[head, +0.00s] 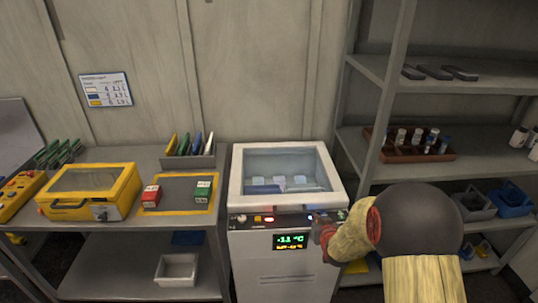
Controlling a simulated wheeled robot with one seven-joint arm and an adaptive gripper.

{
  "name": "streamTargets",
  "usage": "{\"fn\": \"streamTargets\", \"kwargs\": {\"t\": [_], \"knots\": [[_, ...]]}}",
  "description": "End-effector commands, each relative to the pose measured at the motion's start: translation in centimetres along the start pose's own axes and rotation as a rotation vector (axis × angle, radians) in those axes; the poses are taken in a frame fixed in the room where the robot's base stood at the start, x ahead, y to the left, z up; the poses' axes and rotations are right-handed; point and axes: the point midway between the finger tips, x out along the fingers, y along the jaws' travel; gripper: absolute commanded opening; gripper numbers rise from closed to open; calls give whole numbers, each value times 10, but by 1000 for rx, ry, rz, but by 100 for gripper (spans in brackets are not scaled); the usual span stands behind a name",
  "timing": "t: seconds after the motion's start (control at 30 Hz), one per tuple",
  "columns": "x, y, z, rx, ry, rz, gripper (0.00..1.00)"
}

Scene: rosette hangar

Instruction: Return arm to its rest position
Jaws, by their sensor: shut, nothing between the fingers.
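My arm comes in from the lower right, with a dark round joint and a pale wrapped sleeve. My gripper (324,234) is small and partly hidden by my own wrist. It is shut and holds nothing that I can see. It is in front of the right end of the control strip on a white chest cooler (238,180). I cannot tell whether it touches the strip. The cooler's glass lid is down, and pale and blue items show inside. Its display (290,241) reads about -11 °C in green.
On the right, a grey shelf unit (480,83) carries a brown tray (400,155) of bottles and blue bins (512,202).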

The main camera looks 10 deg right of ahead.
Motion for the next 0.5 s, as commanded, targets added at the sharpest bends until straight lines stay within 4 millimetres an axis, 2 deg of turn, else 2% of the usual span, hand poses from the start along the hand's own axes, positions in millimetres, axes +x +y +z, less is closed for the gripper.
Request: {"fn": "streamTargets", "kwargs": {"t": [0.07,0.17,0.27,0.3,0.37,0.43,0.5], "knots": [[0,0,4,-3,-15,1,0],[-1,2,25,-6,-91,8,0],[-14,5,74,-4,-255,22,0],[-25,6,94,-2,-336,29,0],[-46,8,110,2,-442,40,0],[-76,7,116,3,-548,48,0],[-111,2,114,1,-639,50,0]]}}
